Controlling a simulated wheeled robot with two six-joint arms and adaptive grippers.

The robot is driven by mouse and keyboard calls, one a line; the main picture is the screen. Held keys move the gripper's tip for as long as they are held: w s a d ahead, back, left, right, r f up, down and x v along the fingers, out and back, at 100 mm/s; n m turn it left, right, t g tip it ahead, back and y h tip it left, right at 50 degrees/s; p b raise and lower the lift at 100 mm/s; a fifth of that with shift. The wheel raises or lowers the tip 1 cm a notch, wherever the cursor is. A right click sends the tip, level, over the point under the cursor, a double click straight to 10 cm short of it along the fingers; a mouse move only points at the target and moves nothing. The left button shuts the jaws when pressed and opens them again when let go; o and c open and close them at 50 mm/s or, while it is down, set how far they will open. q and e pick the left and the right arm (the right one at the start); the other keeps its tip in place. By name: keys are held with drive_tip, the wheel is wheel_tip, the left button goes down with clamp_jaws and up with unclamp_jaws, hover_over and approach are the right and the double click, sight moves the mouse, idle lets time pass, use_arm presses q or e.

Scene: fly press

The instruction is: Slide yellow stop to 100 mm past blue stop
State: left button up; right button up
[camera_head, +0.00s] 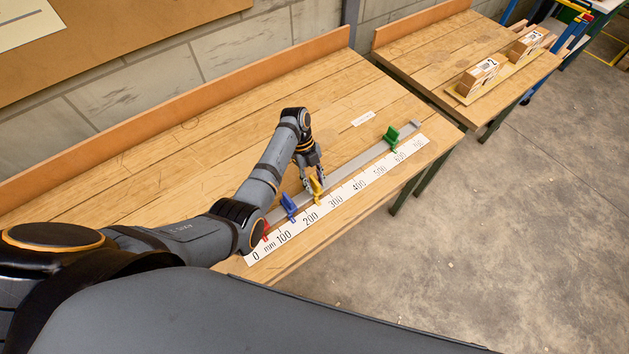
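The yellow stop (317,191) sits on the grey rail, its foot beside the scale between the 200 and 300 marks. The blue stop (288,207) sits on the rail to its lower left, beside the scale between 100 and 200. My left gripper (314,183) points down at the yellow stop, with its fingers right at the stop's upper part. The fingers overlap the stop in this view, so I cannot tell whether they grip it. My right gripper is not in view.
A white millimetre scale (336,201) runs along the rail (352,165). A green stop (391,134) is farther up the rail and a red stop (265,234) is near zero, partly behind my arm. A second bench (425,55) holds wooden blocks (478,76).

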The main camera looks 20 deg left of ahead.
use_arm(q)
drive_tip(key=v, duration=0.7)
drive_tip(key=shift+r, duration=0.15)
